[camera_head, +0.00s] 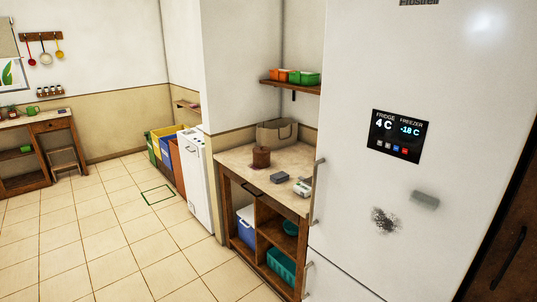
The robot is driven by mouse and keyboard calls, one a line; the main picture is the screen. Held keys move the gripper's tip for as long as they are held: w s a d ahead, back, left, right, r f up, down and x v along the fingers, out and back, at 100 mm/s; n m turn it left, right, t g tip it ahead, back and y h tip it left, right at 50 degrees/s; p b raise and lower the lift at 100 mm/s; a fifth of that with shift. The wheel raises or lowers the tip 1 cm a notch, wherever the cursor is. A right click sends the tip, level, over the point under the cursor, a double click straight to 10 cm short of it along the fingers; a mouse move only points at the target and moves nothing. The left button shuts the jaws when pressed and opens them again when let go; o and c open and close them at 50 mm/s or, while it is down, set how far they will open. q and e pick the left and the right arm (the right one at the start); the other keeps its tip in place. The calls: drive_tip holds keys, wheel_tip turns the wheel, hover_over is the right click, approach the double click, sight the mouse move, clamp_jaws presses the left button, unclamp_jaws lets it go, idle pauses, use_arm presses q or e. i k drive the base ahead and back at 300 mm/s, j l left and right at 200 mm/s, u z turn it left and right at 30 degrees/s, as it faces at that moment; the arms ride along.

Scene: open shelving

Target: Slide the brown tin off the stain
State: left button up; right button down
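The brown tin (261,157) stands upright on the pale top of a wooden counter (240,157), towards its left side. A dark reddish stain (254,167) shows on the counter top around the tin's base; the part under the tin is hidden. Neither of my grippers is in the head view.
A grey box (280,178), a small white device (302,188) and a beige bin (277,133) are also on the counter. A large white fridge (350,80) with a dark smudge (385,221) stands close at the right.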

sight(261, 162)
drive_tip(key=i+j+z, duration=0.4)
drive_tip(key=i+j, duration=1.5)
drive_tip(key=i, duration=0.15)
